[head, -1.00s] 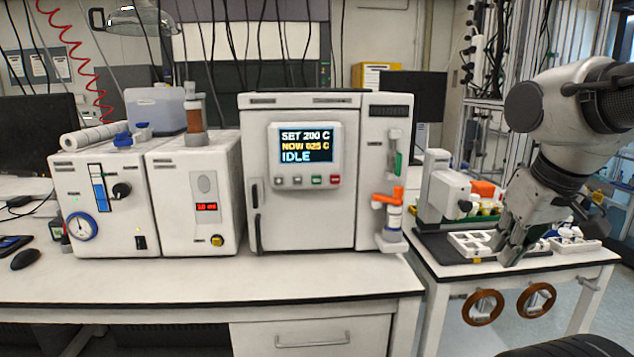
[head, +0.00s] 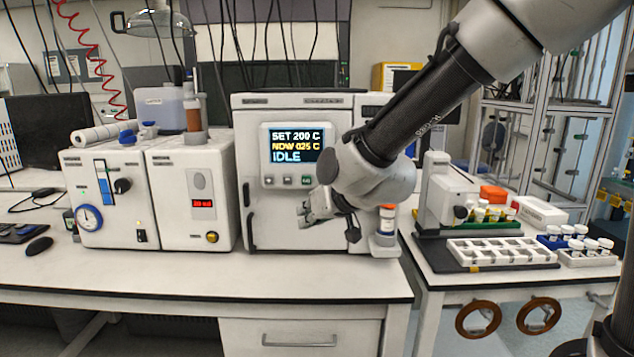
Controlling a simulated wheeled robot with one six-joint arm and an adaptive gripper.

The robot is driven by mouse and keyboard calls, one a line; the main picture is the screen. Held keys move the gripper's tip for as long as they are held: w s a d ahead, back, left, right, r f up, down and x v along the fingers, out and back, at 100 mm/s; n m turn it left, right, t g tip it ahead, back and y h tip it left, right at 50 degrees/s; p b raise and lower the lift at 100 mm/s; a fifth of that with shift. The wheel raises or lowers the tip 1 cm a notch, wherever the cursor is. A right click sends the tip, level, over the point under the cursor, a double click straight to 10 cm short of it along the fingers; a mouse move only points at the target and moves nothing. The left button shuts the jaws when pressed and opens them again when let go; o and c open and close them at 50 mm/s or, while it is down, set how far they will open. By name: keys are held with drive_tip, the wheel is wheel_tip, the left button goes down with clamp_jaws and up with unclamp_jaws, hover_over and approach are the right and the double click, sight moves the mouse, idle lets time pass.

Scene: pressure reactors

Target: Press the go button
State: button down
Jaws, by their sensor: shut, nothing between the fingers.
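The reactor (head: 285,222) is a white cabinet in the middle of the bench, and its door looks shut. Its screen (head: 291,146) reads SET 200 C, NOW 025 C, IDLE. Below the screen sit two grey buttons (head: 279,180) and a green button (head: 305,180), which looks like the go button; I cannot read its label clearly. The red button to its right is hidden behind my arm. My gripper (head: 306,214) is shut and empty. It shows just below the green button, in front of the door; its distance from the panel is hard to tell.
An orange-capped vial (head: 387,217) stands on a holder at the reactor's right side, close to my wrist. White instruments (head: 190,200) stand to the left. A side table on the right holds a white rack (head: 500,252) and several vials. The bench front is clear.

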sight(307, 180)
drive_tip(key=shift+w+r+t, duration=0.7)
drive_tip(key=shift+w+r, duration=0.15)
drive_tip(key=shift+r, duration=0.25)
drive_tip(key=shift+d, duration=0.1)
drive_tip(key=w, duration=0.8)
drive_tip(key=shift+w, duration=0.4)
drive_tip(key=shift+d, duration=0.15)
idle(0.4)
drive_tip(key=shift+w, duration=0.4)
drive_tip(key=shift+w, duration=0.35)
idle(0.5)
drive_tip(key=shift+s, duration=0.8)
